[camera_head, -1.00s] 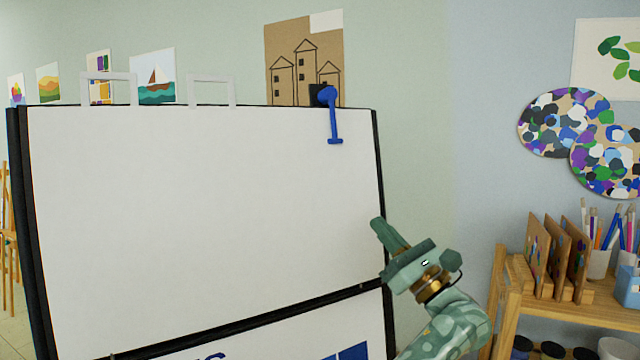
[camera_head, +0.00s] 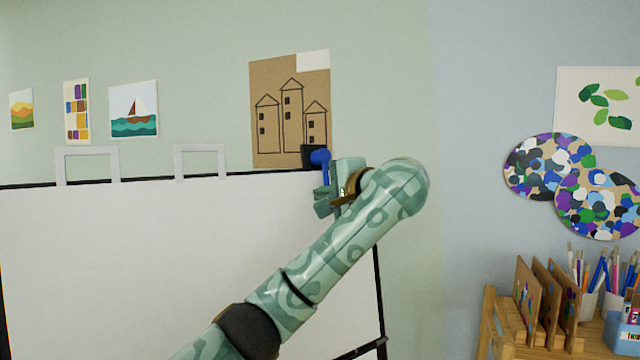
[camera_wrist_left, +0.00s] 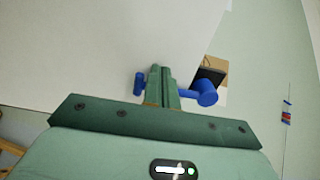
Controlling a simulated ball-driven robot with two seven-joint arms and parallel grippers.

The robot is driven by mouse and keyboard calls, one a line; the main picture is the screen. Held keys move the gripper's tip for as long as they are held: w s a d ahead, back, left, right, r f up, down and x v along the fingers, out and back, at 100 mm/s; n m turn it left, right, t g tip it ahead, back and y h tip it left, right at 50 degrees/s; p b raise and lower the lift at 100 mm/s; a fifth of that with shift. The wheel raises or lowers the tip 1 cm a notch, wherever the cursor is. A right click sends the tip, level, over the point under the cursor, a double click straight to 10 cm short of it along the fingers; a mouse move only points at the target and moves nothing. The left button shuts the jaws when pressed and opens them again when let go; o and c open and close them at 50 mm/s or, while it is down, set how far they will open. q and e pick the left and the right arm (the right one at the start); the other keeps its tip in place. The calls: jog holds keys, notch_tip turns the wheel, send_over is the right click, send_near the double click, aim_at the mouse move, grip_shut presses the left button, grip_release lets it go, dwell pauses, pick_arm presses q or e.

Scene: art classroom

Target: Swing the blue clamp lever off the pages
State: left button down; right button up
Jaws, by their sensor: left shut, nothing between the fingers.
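The blue clamp lever (camera_head: 320,158) sits at the top edge of the white page board (camera_head: 150,260), near its right end. In the head view only its round pivot end and a short stretch show; the rest is hidden by my left gripper (camera_head: 324,196). In the left wrist view the lever's pivot (camera_wrist_left: 207,94) is right of my shut fingers (camera_wrist_left: 162,90) and its crossbar end is left of them. The fingers cover the shaft's middle; I cannot tell whether they touch it. The left gripper is shut and empty. My right gripper is out of view.
The black clamp body (camera_head: 309,156) is beside the lever's pivot. Two pale hangers (camera_head: 200,150) stand along the board's top edge. A wooden shelf (camera_head: 490,310) with card racks and brush cups is at the lower right. The wall space right of the gripper is clear.

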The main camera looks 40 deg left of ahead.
pick_arm(q)
jog(key=shift+a+f, duration=0.1)
jog(key=shift+a, duration=0.1)
jog(key=shift+w, duration=0.1)
jog(key=shift+w, duration=0.1)
jog(key=shift+w+d+f+p, duration=0.1)
jog(key=shift+w+f+p, duration=0.05)
jog(key=shift+w+p, duration=0.25)
jog(key=shift+w+d+f+p, duration=0.1)
jog(key=shift+w+p, duration=0.15)
jog(key=shift+w, duration=0.15)
